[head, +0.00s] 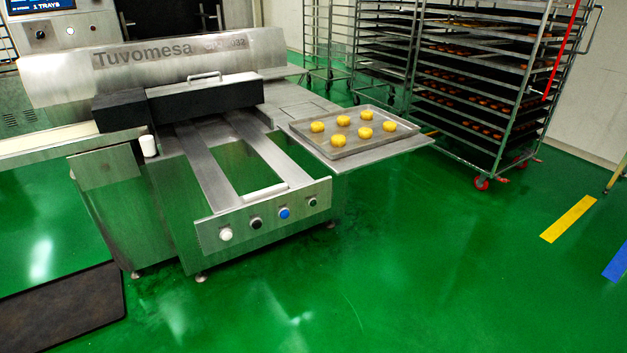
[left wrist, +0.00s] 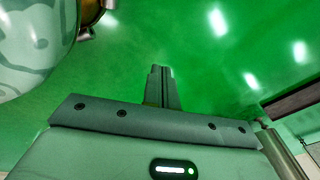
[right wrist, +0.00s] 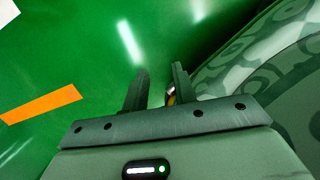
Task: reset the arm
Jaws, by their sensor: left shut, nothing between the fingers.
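My left gripper (left wrist: 161,75) shows in the left wrist view with its fingers together and nothing between them, over the green floor. My right gripper (right wrist: 157,78) shows in the right wrist view with its two fingers apart and empty, also over the floor. Neither gripper shows in the head view. The encrusting machine (head: 165,65) stands at the left and centre of the head view. A metal tray (head: 352,146) with several yellow dough pieces (head: 340,140) lies on the machine's right side shelf.
A tall rack (head: 480,90) of loaded trays stands at the back right. The machine's front panel (head: 265,222) has several knobs and buttons. A dark mat (head: 65,312) lies at the front left. The green floor (head: 430,270) is clear at the front and right.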

